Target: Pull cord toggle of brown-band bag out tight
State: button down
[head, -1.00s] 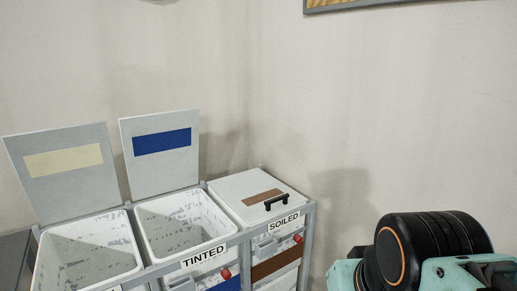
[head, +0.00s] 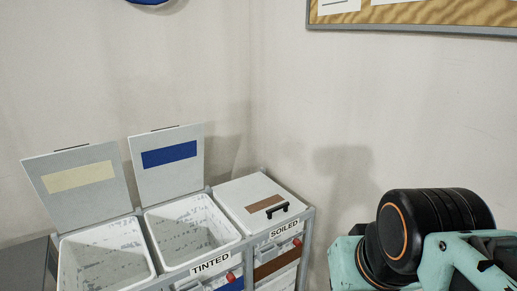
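The brown-band bag (head: 276,268) hangs in the right-hand section of a grey frame, under the label SOILED. The lid (head: 249,194) above this bag is shut and has a brown patch and a black handle. My arm shows at the lower right, apart from the bag; my gripper is out of view.
Two neighbouring sections stand open with lids raised: one with a blue patch (head: 170,153), labelled TINTED, and one with a cream patch (head: 80,177). The TINTED section has a red piece (head: 232,277) too. Walls close in behind; a framed board (head: 440,15) hangs above.

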aim_at(297, 242)
jog(key=i+l+u, duration=0.2)
jog(key=l+u, duration=0.2)
jog(key=l, duration=0.25)
jog(key=i+l+u, duration=0.25)
jog(key=k+l+z, duration=0.1)
jog(key=z, duration=0.2)
jog(key=k+l+u, duration=0.2)
jog(key=l, duration=0.3)
jog(key=j+z, duration=0.4)
jog(key=j, duration=0.55)
